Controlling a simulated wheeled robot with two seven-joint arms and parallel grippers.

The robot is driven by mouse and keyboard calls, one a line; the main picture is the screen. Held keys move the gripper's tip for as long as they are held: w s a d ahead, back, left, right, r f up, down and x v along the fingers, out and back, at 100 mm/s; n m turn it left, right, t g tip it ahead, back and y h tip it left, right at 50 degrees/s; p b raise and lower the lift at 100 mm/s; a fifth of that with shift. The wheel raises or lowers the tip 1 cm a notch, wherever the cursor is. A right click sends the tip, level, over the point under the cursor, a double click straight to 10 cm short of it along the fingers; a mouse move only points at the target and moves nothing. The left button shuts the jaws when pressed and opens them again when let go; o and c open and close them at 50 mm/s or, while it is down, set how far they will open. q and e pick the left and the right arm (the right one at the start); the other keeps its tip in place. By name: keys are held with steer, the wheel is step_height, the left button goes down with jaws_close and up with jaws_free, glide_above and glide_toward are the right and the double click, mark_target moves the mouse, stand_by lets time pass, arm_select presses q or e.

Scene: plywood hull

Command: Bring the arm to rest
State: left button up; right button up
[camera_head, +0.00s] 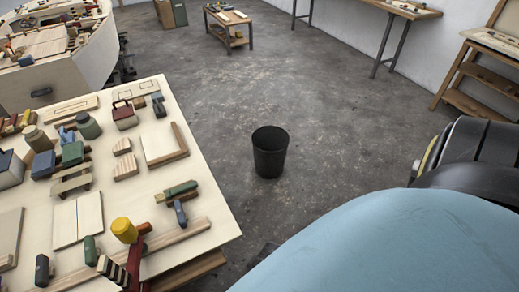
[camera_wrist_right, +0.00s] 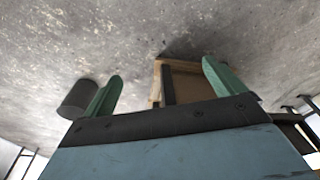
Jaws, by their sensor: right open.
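My right gripper (camera_wrist_right: 164,85) shows in the right wrist view with its two green fingers spread wide apart. Nothing is between the fingers. In the head view a large light blue part of my right arm (camera_head: 400,245) fills the lower right; the right gripper's fingers do not show there. My left gripper is in neither view.
A workbench (camera_head: 215,235) full of tools and wood pieces stands at the left. A black bin (camera_head: 270,155) stands on open concrete floor (camera_head: 340,130); it seems to show in the wrist view (camera_wrist_right: 75,100). A boat hull (camera_head: 95,55), low table (camera_head: 230,30) and wooden rack (camera_head: 465,75) stand farther back.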

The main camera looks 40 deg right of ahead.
steer(key=shift+s+f, duration=0.1)
steer(key=shift+f, duration=0.2)
stand_by(0.4)
